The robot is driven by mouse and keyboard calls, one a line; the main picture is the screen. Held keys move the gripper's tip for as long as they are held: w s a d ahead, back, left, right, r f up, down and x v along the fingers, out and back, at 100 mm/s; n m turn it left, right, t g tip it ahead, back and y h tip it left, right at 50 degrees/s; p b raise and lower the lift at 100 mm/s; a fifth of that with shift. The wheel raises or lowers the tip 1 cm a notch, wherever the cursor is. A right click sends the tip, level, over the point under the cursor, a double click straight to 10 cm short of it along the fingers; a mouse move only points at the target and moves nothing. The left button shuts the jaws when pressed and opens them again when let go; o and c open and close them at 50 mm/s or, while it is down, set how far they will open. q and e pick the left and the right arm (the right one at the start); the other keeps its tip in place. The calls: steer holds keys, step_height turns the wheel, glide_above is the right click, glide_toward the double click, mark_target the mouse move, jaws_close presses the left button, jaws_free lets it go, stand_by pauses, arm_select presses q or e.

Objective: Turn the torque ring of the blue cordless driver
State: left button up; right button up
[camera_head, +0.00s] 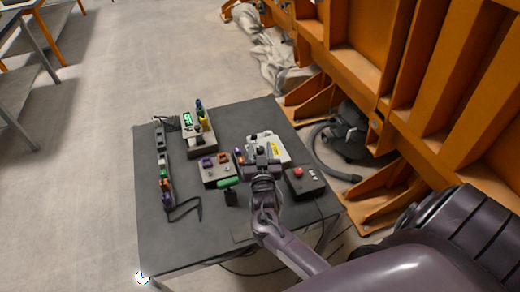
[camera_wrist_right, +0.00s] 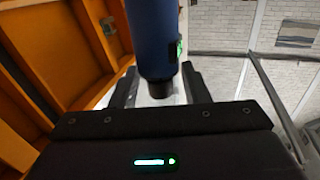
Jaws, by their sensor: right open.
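My right gripper (camera_head: 263,152) is over the right half of the dark table, in front of a pale grey plate. In the right wrist view its two fingers stand open (camera_wrist_right: 158,88). A blue rounded body with a black lower end (camera_wrist_right: 152,38), seemingly the blue cordless driver, shows very close between and above the fingers. A gap shows on the right side; I cannot tell whether either finger touches it. The torque ring cannot be made out. In the head view I cannot pick out the blue driver for sure near the gripper. My left gripper is not in view.
The dark table (camera_head: 165,245) has free room at its front left. A black box with a red button (camera_head: 304,180) stands right of my gripper. A green tool (camera_head: 229,184) lies to its left. A power strip (camera_head: 163,170) runs along the left. Orange steelwork (camera_head: 420,65) rises on the right.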

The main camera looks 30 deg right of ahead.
steer(key=shift+c, duration=0.4)
jaws_close()
steer(key=shift+a+f+m+g+h+b, duration=0.1)
steer(key=shift+f+m+g+h+b, duration=0.05)
steer(key=shift+m+g+h+b, duration=0.3)
steer(key=shift+m+h+b, duration=0.25)
steer(key=shift+h+b, duration=0.05)
steer(key=shift+h, duration=0.15)
steer(key=shift+g, duration=0.25)
steer(key=shift+o, duration=0.4)
jaws_free()
